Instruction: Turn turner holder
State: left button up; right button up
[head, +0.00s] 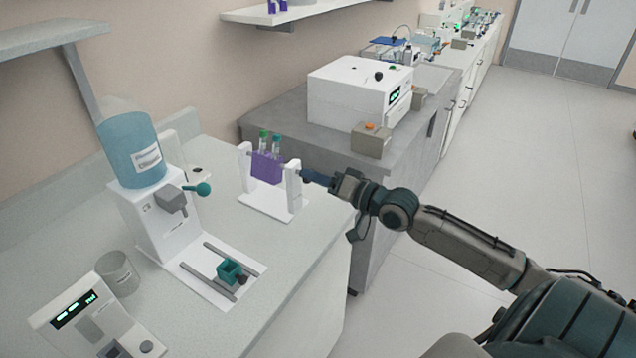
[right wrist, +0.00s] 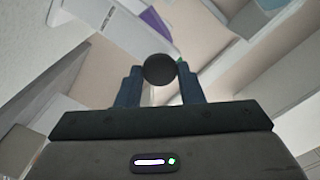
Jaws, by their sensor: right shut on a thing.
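The turner (head: 272,207) is a white stand with two uprights on the bench. Between the uprights hangs a purple holder (head: 267,168) with two tubes (head: 270,145) in it, one green-capped and one teal-capped, standing about upright. My right gripper (head: 318,178) is at the right upright, shut on the turner's side knob. In the right wrist view the dark round knob (right wrist: 159,70) sits between the two fingers, and part of the purple holder (right wrist: 155,22) shows behind. My left gripper is not in view.
Left of the turner stands a white dispenser (head: 165,220) with a blue bottle (head: 132,150) and a small teal block (head: 229,272) on its rails. A white machine (head: 345,95) and a grey box (head: 371,140) stand on the grey bench behind. The bench's front edge is close to the turner.

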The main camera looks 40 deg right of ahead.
jog(key=shift+r+n+b, duration=0.1)
jog(key=shift+n+b, duration=0.45)
jog(key=shift+n, duration=1.05)
jog(key=o, duration=1)
jog(key=shift+w, duration=0.1)
jog(key=shift+c, duration=0.2)
jog(key=p+v, duration=1)
jog(key=p, duration=0.3)
jog(key=shift+s+d, duration=0.15)
jog(key=shift+s, duration=0.2)
